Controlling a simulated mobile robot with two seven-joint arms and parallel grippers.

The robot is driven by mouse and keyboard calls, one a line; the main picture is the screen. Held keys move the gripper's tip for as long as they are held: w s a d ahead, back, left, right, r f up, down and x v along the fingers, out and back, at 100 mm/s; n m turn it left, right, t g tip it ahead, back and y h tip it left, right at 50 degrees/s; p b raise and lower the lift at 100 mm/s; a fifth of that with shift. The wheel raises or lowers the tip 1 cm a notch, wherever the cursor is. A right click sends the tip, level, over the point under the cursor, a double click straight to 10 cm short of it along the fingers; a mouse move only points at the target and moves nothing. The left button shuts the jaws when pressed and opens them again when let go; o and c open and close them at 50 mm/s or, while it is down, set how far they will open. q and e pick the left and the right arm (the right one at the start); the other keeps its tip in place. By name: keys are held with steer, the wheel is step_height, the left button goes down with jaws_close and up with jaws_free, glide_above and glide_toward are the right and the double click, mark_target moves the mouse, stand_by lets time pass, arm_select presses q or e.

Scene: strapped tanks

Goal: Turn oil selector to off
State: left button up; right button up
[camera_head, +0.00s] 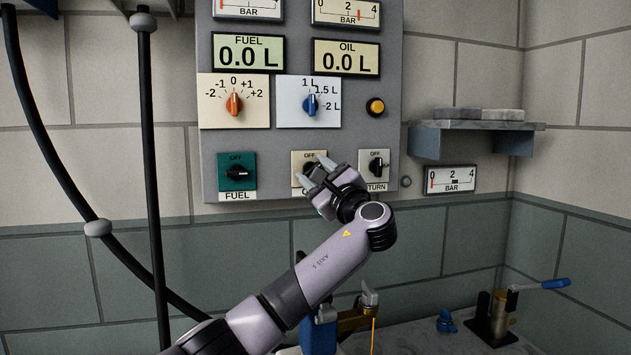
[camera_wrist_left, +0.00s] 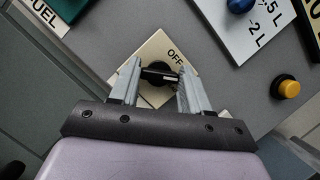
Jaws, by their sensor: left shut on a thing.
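The oil selector is a black knob on a cream plate marked OFF (camera_head: 308,157), at the lower middle of the grey panel. My left gripper (camera_head: 315,172) is at this plate in the head view and hides most of the knob and its lower label. In the left wrist view the black knob (camera_wrist_left: 158,84) sits between the two fingers of my left gripper (camera_wrist_left: 158,80), which are shut on it. The word OFF shows just beyond the knob. The knob's exact pointing is hard to tell. My right gripper is not in view.
The green fuel selector (camera_head: 237,172) is left of the oil plate, and the return selector (camera_head: 376,164) is close on its right. Above are an orange knob (camera_head: 234,104), a blue knob (camera_head: 311,104) and a yellow button (camera_head: 376,107). A shelf (camera_head: 470,125) juts out at right.

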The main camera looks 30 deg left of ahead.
arm_select(q)
steer(key=shift+r+n+g+h+p, duration=0.1)
steer(key=shift+n+g+h+p, duration=0.4)
steer(key=shift+n, duration=1.4)
steer(key=shift+f+n+g+h+p, duration=0.2)
steer(key=shift+n+g, duration=0.55)
steer(key=shift+n, duration=1.15)
steer(key=shift+r+n+g+h+p, duration=0.2)
steer(key=shift+n+g+h, duration=0.35)
steer(key=shift+n, duration=1.35)
steer(key=o, duration=1.1)
steer(key=shift+c, duration=0.2)
steer(key=shift+d, duration=0.15)
steer(key=b+v, duration=0.1)
steer(key=v, duration=0.6)
